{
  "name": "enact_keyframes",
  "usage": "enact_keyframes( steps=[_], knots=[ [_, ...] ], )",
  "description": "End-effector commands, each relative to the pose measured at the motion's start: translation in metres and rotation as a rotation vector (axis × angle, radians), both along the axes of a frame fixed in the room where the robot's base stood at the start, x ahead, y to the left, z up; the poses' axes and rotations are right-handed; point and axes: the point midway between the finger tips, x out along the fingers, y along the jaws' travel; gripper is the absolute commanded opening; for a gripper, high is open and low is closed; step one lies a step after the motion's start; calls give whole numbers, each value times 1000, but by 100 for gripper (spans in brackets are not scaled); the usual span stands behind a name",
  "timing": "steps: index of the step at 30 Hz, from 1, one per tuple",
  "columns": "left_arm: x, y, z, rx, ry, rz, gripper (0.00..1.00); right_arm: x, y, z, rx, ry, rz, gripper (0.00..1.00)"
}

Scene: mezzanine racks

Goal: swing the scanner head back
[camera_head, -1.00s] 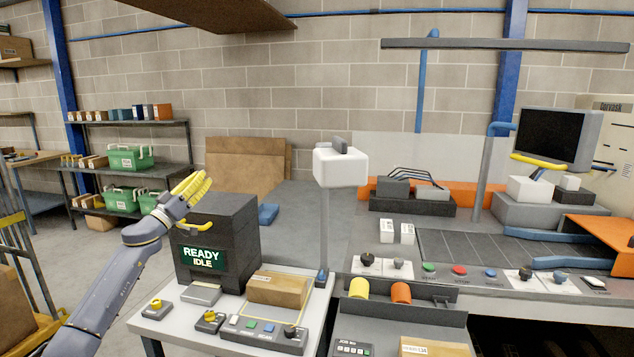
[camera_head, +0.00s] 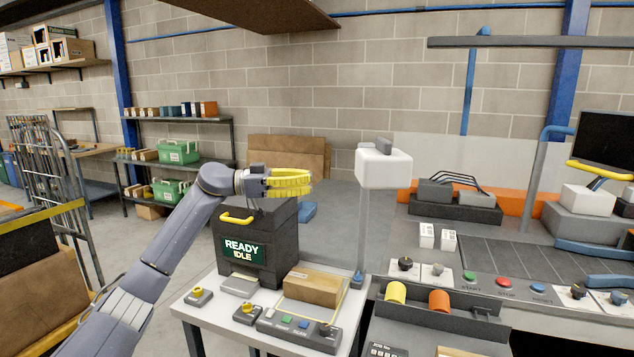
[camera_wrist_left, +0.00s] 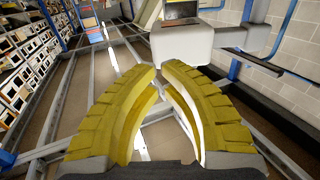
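The scanner head (camera_head: 384,168) is a white box with a grey tab on top, carried on a thin grey post (camera_head: 361,232) in the head view. My left gripper (camera_head: 308,182) points right, above the black box with the "READY IDLE" display (camera_head: 241,251) and left of the scanner head, with a clear gap between. In the left wrist view its yellow fingers (camera_wrist_left: 160,66) converge almost to touching at the tips, with nothing held. A pale box (camera_wrist_left: 181,43), seemingly the scanner head, is just beyond them. My right gripper is not in view.
A brown carton (camera_head: 312,288) and a button panel (camera_head: 298,329) are on the white stand below. Two small cylinders, yellow (camera_head: 396,292) and orange (camera_head: 439,300), lie in a grey tray to the right. A dark overhead panel (camera_head: 262,14) hangs above.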

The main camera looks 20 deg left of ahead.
Motion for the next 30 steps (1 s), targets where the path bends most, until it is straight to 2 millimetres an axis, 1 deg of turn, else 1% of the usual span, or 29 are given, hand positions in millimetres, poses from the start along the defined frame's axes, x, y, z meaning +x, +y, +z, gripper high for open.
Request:
enact_keyframes(
  steps=[1, 9, 16, 21, 30],
  knots=[
    [3, -9, 1, -2, -2, -4, 0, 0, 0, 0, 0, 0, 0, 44],
    [24, -52, 1, -4, -2, -3, 0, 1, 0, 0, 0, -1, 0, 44],
    [40, -84, 1, -4, -2, -3, 0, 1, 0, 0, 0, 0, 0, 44],
    [48, -100, 1, -3, -1, -1, 0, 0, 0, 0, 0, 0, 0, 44],
    [53, -110, 0, -3, -1, 0, 0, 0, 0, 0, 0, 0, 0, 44]
  ],
)
